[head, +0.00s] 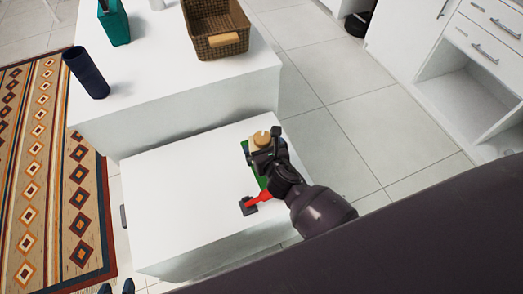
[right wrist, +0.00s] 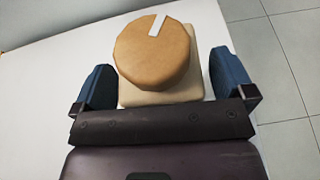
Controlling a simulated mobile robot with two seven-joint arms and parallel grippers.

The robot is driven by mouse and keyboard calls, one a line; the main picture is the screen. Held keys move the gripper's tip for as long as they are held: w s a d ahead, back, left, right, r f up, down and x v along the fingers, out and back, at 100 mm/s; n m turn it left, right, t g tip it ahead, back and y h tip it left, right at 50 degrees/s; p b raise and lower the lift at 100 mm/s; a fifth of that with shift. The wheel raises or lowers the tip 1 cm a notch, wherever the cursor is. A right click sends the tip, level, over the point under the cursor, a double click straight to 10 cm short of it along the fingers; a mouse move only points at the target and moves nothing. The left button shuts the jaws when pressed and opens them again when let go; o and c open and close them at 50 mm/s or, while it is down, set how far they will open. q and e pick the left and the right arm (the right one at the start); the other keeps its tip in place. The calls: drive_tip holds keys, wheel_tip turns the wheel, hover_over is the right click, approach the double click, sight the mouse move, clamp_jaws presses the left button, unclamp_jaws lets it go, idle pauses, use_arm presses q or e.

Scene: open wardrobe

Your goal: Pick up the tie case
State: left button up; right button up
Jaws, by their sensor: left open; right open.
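A round tan leather case (right wrist: 153,58) with a white strip on its top, which I take for the tie case, sits on a pale square base (right wrist: 130,95). The tan case also shows in the head view (head: 256,142), on the white low bench (head: 185,185), partly covered by my right gripper. My right gripper (head: 266,148) is open, its blue fingers standing either side of the pale base in the right wrist view (right wrist: 163,85). I cannot tell whether they touch it.
A green item (head: 253,172) and a dark item (head: 248,206) lie on the bench by my right arm. The higher white top (head: 150,55) holds a wicker basket (head: 222,45), a teal container (head: 115,25) and a dark cylinder (head: 86,74). The bench's left half is clear.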

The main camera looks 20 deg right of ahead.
drive_tip(key=c, duration=1)
